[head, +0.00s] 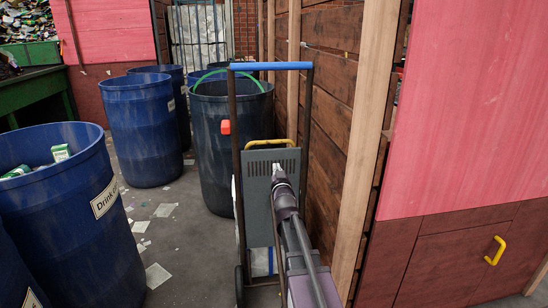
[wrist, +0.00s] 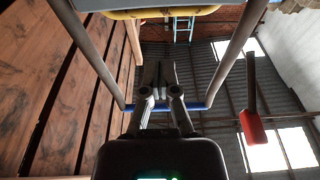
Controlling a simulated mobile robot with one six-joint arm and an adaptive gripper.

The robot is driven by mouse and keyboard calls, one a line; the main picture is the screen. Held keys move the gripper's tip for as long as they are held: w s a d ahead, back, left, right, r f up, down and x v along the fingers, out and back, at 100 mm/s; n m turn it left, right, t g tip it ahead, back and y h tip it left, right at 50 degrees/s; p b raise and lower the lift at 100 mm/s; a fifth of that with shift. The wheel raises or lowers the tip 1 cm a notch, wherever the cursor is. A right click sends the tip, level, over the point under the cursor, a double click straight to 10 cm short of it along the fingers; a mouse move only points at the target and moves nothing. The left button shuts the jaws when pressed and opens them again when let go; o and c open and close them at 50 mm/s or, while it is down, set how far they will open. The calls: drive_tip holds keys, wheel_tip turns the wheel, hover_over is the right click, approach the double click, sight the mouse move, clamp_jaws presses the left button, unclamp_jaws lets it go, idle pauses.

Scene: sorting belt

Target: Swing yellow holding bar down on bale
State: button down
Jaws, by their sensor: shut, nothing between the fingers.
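The yellow holding bar (head: 270,143) shows as a low hoop just above the slotted grey plate (head: 258,163), inside the upright frame of a hand truck (head: 238,170). In the wrist view a yellow bar (wrist: 165,13) crosses the top, beyond my fingertips. My gripper (wrist: 160,70) is shut and empty, between the frame's two posts in the picture and apart from the yellow bar. In the head view my wrist overlaps the plate, and the fingertips are hard to make out. Pale material with some blue, possibly the bale (head: 262,262), shows low behind the frame, mostly hidden.
The hand truck has a blue top handle (head: 270,66) and a red-gripped lever (head: 226,128) on its left. A dark drum (head: 217,160) stands behind it. Blue drums (head: 138,120) stand left. A plank wall (head: 328,110) is close on the right. Paper scraps litter the floor.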

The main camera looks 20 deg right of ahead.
sight(270, 143)
drive_tip(key=p+x, duration=0.2)
drive_tip(key=x, duration=1.2)
drive_tip(key=shift+p, duration=0.35)
drive_tip(key=shift+a, duration=0.1)
